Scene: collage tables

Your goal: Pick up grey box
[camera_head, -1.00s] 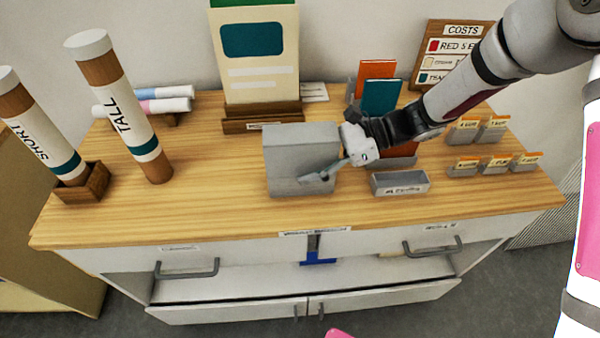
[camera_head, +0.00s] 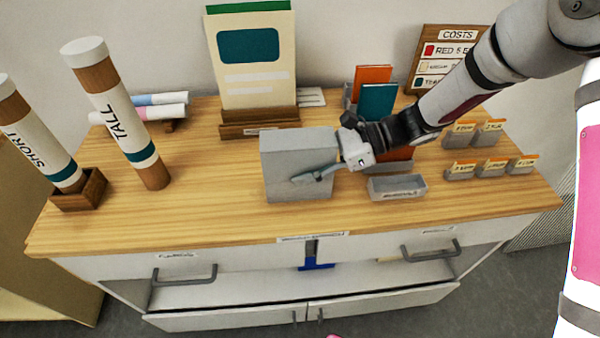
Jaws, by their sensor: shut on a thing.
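The grey box (camera_head: 285,165) is a plain upright block near the middle of the wooden tabletop. My gripper (camera_head: 328,172) comes in from the right, with one finger lying across the box's front face. The other finger is hidden behind the box. The gripper is shut on the box at its right side. The box's base appears at or very near the tabletop; I cannot tell if there is a gap.
A low grey tray (camera_head: 397,196) is just right of the box. A cream board in a wooden stand (camera_head: 260,128) is behind it. Tall tubes (camera_head: 150,172) stand at left, small card holders (camera_head: 459,174) at right. The tabletop's front left is clear.

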